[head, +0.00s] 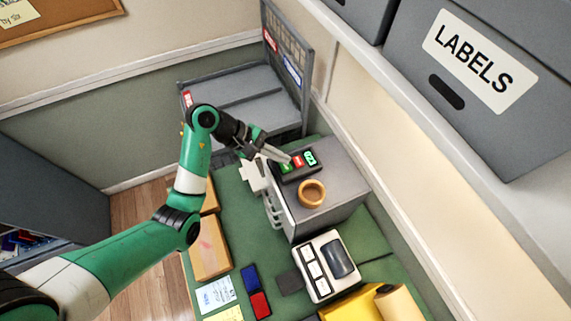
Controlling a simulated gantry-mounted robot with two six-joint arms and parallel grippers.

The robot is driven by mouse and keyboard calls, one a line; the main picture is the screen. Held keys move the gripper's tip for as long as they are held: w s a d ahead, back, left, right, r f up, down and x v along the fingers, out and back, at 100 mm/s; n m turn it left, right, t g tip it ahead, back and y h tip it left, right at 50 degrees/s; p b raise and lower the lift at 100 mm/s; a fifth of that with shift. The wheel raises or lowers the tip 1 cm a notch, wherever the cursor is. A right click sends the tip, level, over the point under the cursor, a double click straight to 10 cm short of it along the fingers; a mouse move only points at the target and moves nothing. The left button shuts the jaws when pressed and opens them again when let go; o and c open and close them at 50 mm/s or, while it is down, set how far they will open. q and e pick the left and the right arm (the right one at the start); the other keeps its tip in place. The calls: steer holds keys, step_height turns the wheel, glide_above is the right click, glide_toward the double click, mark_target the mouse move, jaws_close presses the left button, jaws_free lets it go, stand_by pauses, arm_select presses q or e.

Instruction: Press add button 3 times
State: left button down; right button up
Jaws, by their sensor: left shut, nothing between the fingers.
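A small dark button panel (301,176) lies on top of a grey box-shaped unit. It carries a red button (298,160) in the middle and green buttons on either side, one of them the right green button (310,157). The markings are too small to read, so I cannot tell which is the add button. My left gripper (289,160) is shut and empty, its tips at the panel's left green button. I cannot tell whether the tips touch it. My right gripper is not in view.
A tan ring (312,194) sits on the grey unit (335,200) near the panel. A white device (325,265), a blue phone-like item (249,277) and a red one (260,304) lie on the green mat (225,245). A cardboard box (209,250) stands at the mat's left edge. A wall closes off the right.

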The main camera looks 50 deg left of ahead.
mark_target(281, 165)
arm_select(q)
steer(key=shift+f, duration=0.15)
steer(key=shift+f+b, duration=0.3)
steer(key=shift+b, duration=0.1)
steer(key=shift+f+b, duration=0.4)
steer(key=shift+f, duration=0.05)
stand_by(0.7)
steer(key=shift+r+p, duration=0.75)
steer(key=shift+r, duration=0.15)
step_height(281, 165, up, 5)
steer(key=p, duration=0.4)
stand_by(0.5)
